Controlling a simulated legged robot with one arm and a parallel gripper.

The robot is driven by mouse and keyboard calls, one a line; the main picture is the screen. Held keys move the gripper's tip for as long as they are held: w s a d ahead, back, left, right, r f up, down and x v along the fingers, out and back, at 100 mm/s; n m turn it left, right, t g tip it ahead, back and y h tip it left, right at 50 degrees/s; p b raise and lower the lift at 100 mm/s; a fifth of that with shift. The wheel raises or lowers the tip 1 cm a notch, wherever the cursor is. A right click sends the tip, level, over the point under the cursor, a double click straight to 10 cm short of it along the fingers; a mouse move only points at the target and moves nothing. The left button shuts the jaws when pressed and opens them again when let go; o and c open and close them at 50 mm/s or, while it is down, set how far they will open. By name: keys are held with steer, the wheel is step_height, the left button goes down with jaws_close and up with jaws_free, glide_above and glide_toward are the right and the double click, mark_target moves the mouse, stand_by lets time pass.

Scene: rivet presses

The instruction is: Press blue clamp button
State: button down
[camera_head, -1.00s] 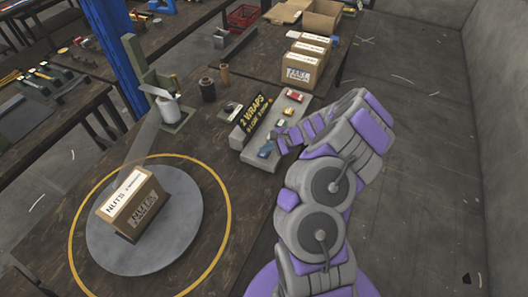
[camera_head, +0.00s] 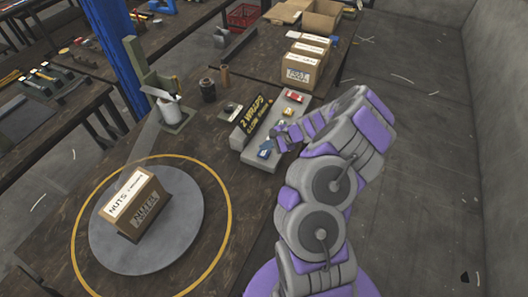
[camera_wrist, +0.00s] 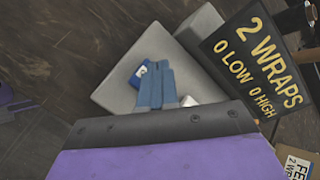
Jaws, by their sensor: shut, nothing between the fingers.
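The blue button (camera_head: 264,153) sits at the near end of a sloped grey control box (camera_head: 248,157) on the workbench. My gripper (camera_head: 272,143) is just above and beside it, at the box's right side. In the wrist view, my gripper's blue fingers (camera_wrist: 154,86) are together with nothing between them. They point over the grey box and partly cover the blue button (camera_wrist: 139,73), which shows just left of the fingertips. Whether the fingertips touch the button cannot be told.
A "2 WRAPS" sign (camera_head: 252,117) stands along the box's left side. A red button (camera_head: 293,96) is at its far end. A NUTS carton (camera_head: 140,207) sits on a round turntable (camera_head: 185,225). More cartons (camera_head: 302,68) stand behind.

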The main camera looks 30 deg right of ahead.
mark_target(266, 153)
steer(key=shift+r+p, duration=1.95)
steer(key=shift+r, duration=0.6)
steer(key=s+a+r+n+g+y, duration=0.1)
steer(key=s+a+r+n+g, duration=0.2)
steer(key=a+r, duration=0.55)
steer(key=s+a+r+n+g+y, duration=0.1)
steer(key=s+a+r+n, duration=0.1)
steer(key=a+r+n, duration=0.5)
steer(key=s+a+r+n+g+h, duration=0.2)
steer(key=s+a+r+n, duration=0.1)
steer(key=s+a+r, duration=0.65)
steer(key=s+d+n+g+h, duration=0.1)
steer(key=s+d+n+h, duration=0.1)
steer(key=s, duration=1)
steer(key=s+d+n+h, duration=0.2)
steer(key=s+d+h, duration=0.3)
steer(key=s, duration=0.7)
steer(key=shift+s+d+g, duration=0.3)
steer(key=shift+d+g, duration=0.1)
steer(key=shift+d, duration=0.05)
